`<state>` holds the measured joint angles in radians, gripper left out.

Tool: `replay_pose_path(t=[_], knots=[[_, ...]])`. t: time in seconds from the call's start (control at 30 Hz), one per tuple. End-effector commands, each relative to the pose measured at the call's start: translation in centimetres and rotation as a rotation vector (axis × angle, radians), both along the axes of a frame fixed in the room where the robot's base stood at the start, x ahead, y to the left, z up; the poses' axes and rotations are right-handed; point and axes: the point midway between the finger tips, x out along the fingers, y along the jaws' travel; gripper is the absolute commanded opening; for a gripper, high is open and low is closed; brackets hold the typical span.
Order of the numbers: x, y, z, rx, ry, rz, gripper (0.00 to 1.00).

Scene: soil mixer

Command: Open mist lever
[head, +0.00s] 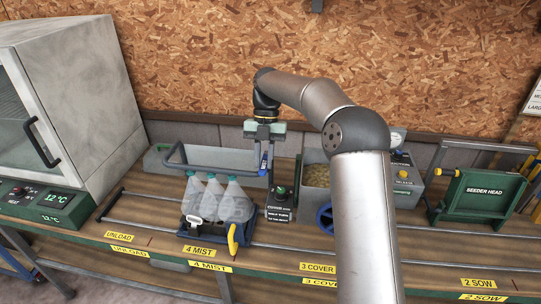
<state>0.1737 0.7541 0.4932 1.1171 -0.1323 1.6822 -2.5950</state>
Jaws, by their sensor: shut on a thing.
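The mist station stands left of centre, marked by yellow "4 MIST" labels (199,251). A grey-blue mist pipe (213,168) runs above it in front of a grey trough. A small blue lever (264,162) shows at the pipe's right end. My gripper (265,152) points down there and is shut on this blue lever; the fingertips are small and partly merge with it. Below stand several clear bottle-like domes (215,200) in a dark blue tray (205,232), with a yellow-handled part (232,240) at its front.
A black cover-dose post (279,203) with a green knob stands just right of the tray. A bin of grain-like material (316,176) and a blue wheel (325,218) lie beside my arm. A green seeder head (484,196) is at right, a grey cabinet (90,90) at left.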

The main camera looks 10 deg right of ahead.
Motion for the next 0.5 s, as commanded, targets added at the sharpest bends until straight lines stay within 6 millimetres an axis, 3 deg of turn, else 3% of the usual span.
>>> replay_pose_path(t=[0.33,0.37,0.4,0.43,0.5], knots=[[0.01,-0.10,-0.09,-0.003,-0.001,0.007,0.00],[0.02,-0.10,-0.10,-0.003,-0.001,0.007,0.23],[0.01,-0.10,-0.10,-0.003,0.000,0.007,0.34],[0.01,-0.09,-0.10,-0.002,0.000,0.006,0.42],[0.01,-0.08,-0.09,-0.002,0.000,0.005,0.42]])
